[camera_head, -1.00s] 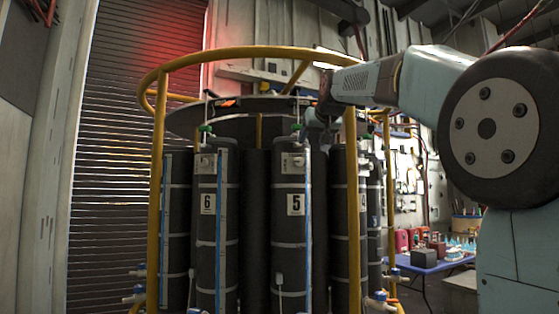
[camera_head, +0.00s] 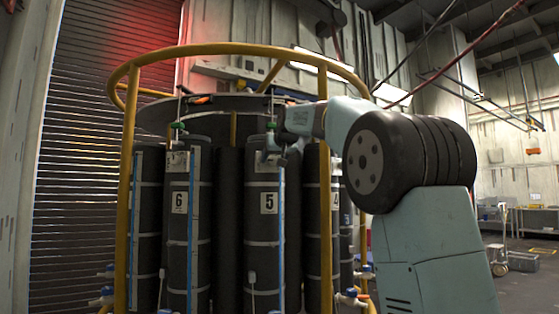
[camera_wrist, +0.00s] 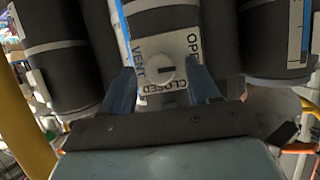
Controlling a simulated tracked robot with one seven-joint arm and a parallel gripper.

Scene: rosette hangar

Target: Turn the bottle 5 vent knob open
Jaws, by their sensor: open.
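Bottle 5 (camera_head: 264,225) is a dark cylinder with a white "5" label, standing in the rosette at the middle of the head view. Its vent knob (camera_wrist: 161,70) is a round pale knob on a white plate (camera_wrist: 181,45) marked VENT, OPEN and CLOSED in the wrist view. My gripper (camera_wrist: 160,80) is open, with one blue finger on each side of the knob. I cannot tell whether the fingers touch it. In the head view my gripper (camera_head: 271,155) is at the top of bottle 5, hiding the knob.
Bottle 6 (camera_head: 179,240) stands to the left, and another bottle (camera_head: 318,220) to the right behind a yellow post (camera_head: 325,180). A yellow rail (camera_head: 230,48) rings the rosette above the bottles. Open floor (camera_head: 525,285) lies at the far right.

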